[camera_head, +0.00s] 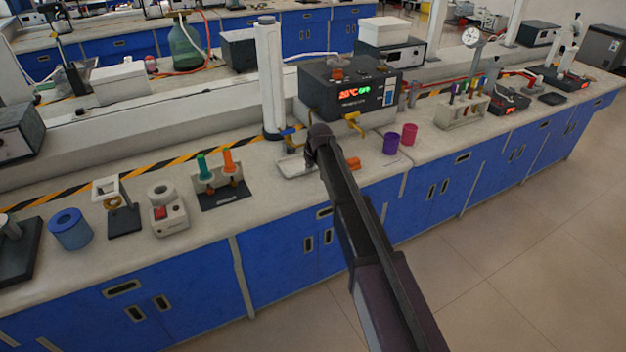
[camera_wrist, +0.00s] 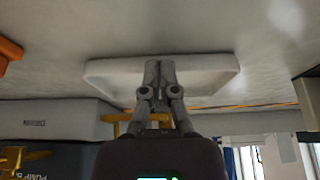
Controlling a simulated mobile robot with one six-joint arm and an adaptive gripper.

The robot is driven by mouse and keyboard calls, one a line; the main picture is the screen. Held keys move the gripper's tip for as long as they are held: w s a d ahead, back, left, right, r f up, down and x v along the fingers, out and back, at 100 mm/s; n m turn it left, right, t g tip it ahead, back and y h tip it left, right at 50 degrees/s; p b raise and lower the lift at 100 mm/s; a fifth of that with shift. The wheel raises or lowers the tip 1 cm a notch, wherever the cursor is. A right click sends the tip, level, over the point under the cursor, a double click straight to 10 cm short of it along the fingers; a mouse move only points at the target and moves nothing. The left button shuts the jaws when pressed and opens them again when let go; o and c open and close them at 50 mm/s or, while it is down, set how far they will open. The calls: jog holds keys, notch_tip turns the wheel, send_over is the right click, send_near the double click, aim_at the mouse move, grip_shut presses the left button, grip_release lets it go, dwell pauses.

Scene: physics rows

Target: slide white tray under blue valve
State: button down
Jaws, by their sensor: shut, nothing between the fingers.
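The white tray (camera_head: 290,170) is a shallow dish lying flat on the bench below the dark heater box; my arm covers its right part in the head view. The wrist view shows it wide across the top (camera_wrist: 105,73). My gripper (camera_wrist: 158,68) is shut and empty, its fingertips overlapping the tray's middle; I cannot tell whether they touch it. A small blue handle (camera_head: 291,130), seemingly the blue valve, sits above a yellow spout at the box's left side, just behind the tray. In the wrist view a yellow tap (camera_wrist: 122,128) shows beyond the tray; no blue is clear there.
An orange piece (camera_head: 353,163) and purple cup (camera_head: 390,143) lie right. The stand with two coloured handles (camera_head: 221,193) is left.

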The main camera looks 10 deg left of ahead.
jog(key=shift+w+a, duration=0.4)
jog(key=shift+w, duration=0.25)
jog(key=shift+s, duration=0.1)
jog(key=shift+s+d, duration=0.65)
jog(key=shift+s, duration=0.3)
notch_tip(320, 180, up, 8)
jog(key=p, duration=0.8)
dwell(0.5)
dwell(0.5)
